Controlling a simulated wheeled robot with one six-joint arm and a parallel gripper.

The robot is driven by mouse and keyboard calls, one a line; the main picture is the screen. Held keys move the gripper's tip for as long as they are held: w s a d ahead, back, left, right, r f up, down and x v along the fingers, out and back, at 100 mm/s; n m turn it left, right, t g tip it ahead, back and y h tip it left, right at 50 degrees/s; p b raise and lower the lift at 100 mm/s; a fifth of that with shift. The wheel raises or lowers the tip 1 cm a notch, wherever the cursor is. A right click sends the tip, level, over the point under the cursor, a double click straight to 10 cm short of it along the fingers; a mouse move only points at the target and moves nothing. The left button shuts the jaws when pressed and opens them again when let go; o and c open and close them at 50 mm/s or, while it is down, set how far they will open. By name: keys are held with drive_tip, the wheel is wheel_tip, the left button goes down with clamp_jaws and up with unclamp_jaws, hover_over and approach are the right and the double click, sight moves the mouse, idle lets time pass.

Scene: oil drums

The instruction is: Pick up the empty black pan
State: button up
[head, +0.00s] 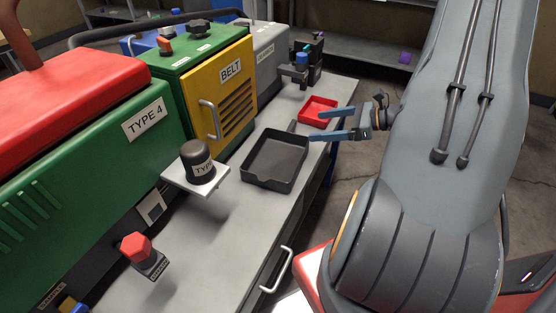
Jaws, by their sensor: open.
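The black pan (274,161) lies on the grey bench, with its rim and flat floor in clear view, and it looks empty. A short dark tab sticks up at its far corner. My gripper (314,126) is open, with two blue-grey fingers pointing left. The fingers are at the right side of the pan, near its far right corner. The gap between the fingers looks empty. I cannot tell whether the nearer finger touches the pan or is above it.
A red tray (319,111) lies just behind the pan, close to my fingers. A yellow and green belt machine (222,87) stands left of the pan. A black cap (198,161) sits on a small shelf, and a red-knobbed valve (137,248) is nearer. The bench front (230,235) is bare.

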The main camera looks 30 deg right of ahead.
sight(294, 128)
drive_tip(key=p+x, duration=0.1)
drive_tip(key=x, duration=0.5)
drive_tip(key=shift+w+a+f, duration=0.1)
drive_tip(key=shift+w+f, duration=0.1)
drive_tip(key=shift+w, duration=0.15)
drive_tip(key=x, duration=0.2)
drive_tip(key=p+x, duration=0.1)
drive_tip(key=x, duration=0.2)
drive_tip(key=shift+w+d+f, duration=0.1)
drive_tip(key=shift+w+d, duration=0.15)
drive_tip(key=shift+d, duration=0.05)
drive_tip(key=c, duration=1.4)
